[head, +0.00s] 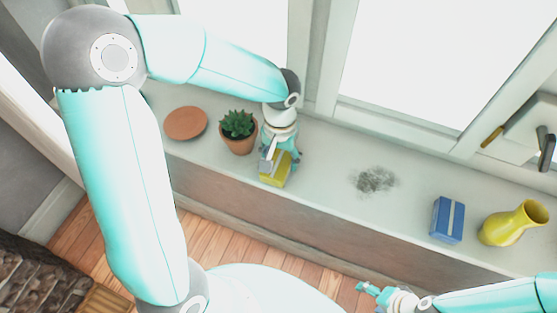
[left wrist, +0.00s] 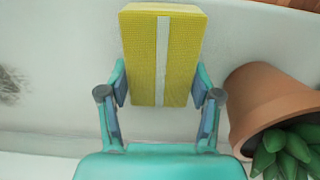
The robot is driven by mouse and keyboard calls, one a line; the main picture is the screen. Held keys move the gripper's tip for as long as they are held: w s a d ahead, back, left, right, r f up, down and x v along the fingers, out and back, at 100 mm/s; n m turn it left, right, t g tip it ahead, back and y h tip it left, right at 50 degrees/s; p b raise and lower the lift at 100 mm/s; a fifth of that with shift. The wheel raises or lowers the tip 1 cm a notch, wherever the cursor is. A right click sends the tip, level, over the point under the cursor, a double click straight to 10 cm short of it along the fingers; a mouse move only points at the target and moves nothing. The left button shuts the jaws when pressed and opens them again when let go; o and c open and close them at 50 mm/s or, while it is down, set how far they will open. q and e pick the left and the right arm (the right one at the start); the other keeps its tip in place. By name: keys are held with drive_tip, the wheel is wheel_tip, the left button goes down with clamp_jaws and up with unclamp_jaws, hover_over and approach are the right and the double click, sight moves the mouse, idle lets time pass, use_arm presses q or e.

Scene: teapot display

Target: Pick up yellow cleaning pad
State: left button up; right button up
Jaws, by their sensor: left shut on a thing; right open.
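The yellow cleaning pad (head: 274,174) has a pale stripe along it and is at the front edge of the sill, right of the potted plant. In the left wrist view the pad (left wrist: 160,50) lies between the two fingers, which press on its sides. My left gripper (head: 279,156) is shut on the pad from above. I cannot tell whether the pad touches the sill. My right gripper (head: 370,290) is open and empty at the bottom right, below the sill and away from the pad.
A succulent in a terracotta pot (head: 239,138) stands close beside my left gripper. A terracotta saucer (head: 186,123), a grey dust patch (head: 374,180), a blue box (head: 447,220) and a yellow vase (head: 514,223) are along the sill (head: 322,158). Window frames stand behind.

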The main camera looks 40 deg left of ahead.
sight(280, 157)
use_arm(q)
drive_tip(key=shift+r, duration=0.1)
wheel_tip(280, 157, up, 20)
drive_tip(key=p, duration=0.1)
idle(0.4)
